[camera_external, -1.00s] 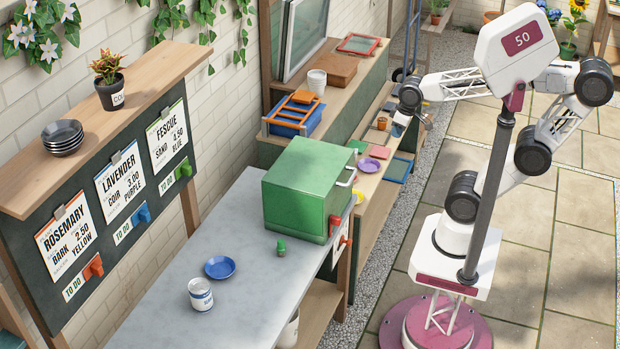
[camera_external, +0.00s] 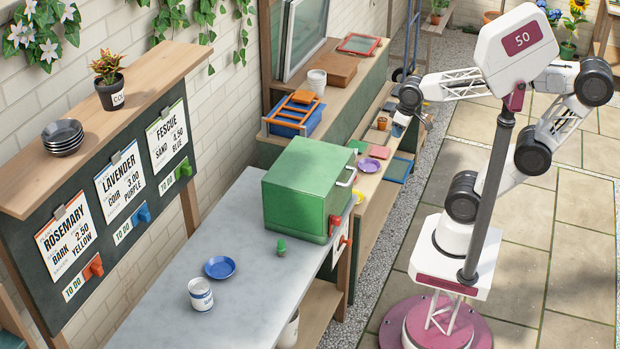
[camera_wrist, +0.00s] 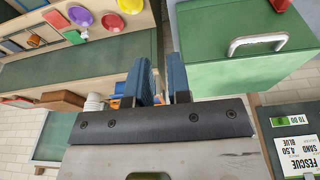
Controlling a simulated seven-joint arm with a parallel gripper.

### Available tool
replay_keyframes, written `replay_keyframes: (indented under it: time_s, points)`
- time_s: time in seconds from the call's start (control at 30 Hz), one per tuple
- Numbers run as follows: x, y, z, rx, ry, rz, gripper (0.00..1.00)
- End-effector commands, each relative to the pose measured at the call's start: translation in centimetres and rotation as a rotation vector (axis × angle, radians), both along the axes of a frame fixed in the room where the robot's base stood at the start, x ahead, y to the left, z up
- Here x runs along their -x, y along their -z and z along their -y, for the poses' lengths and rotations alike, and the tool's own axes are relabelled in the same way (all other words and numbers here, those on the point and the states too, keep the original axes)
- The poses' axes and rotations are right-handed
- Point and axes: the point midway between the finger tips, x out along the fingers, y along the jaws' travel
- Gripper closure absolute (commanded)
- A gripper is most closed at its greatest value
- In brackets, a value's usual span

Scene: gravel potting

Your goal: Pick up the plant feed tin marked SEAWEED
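Neither tin can be made out in the wrist view.
A green box with a handle (camera_external: 308,190) stands at the table's far end; it also shows in the wrist view (camera_wrist: 240,75). A blue saucer (camera_external: 220,267) lies behind the white tin. The grey tabletop (camera_external: 165,318) is otherwise mostly clear. The order board (camera_external: 150,225) borders its left.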

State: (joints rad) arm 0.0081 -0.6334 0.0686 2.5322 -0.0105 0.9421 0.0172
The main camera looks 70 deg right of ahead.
Motion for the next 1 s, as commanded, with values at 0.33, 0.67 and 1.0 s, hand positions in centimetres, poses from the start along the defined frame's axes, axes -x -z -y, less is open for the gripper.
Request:
replay_keyframes:
  time_s: [0.33, 0.67, 1.0]
  points:
    - [0.0, 0.0, 0.0, 0.0, 0.0, 0.0, 0.34]
    - [0.0, 0.0, 0.0, 0.0, 0.0, 0.0, 0.0]
    - [-0.1, -1.3, 0.0, 0.0, 0.0, 0.003, 0.0]
